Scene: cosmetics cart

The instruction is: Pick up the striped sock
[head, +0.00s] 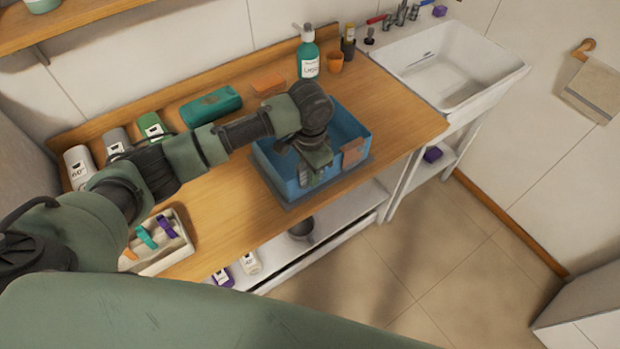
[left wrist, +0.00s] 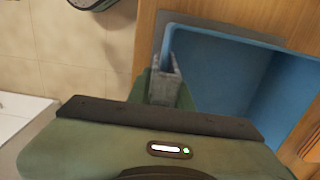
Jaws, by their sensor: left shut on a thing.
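No striped sock can be made out in either view. My left gripper (head: 306,180) reaches down at the front wall of the blue bin (head: 270,172) on the wooden counter. In the left wrist view, my left gripper (left wrist: 166,68) is shut, with the rim of the blue bin (left wrist: 225,48) running in between its fingers. It appears to be shut on that wall. My arm hides part of the bin's inside. A brownish patch (head: 353,152) shows at the bin's right end; I cannot tell what it is. My right gripper is not in view.
A teal pump bottle (head: 308,60) and an orange cup (head: 335,63) stand behind the bin. A pale tray (head: 172,252) is at front left. The white sink (head: 450,65) is at right.

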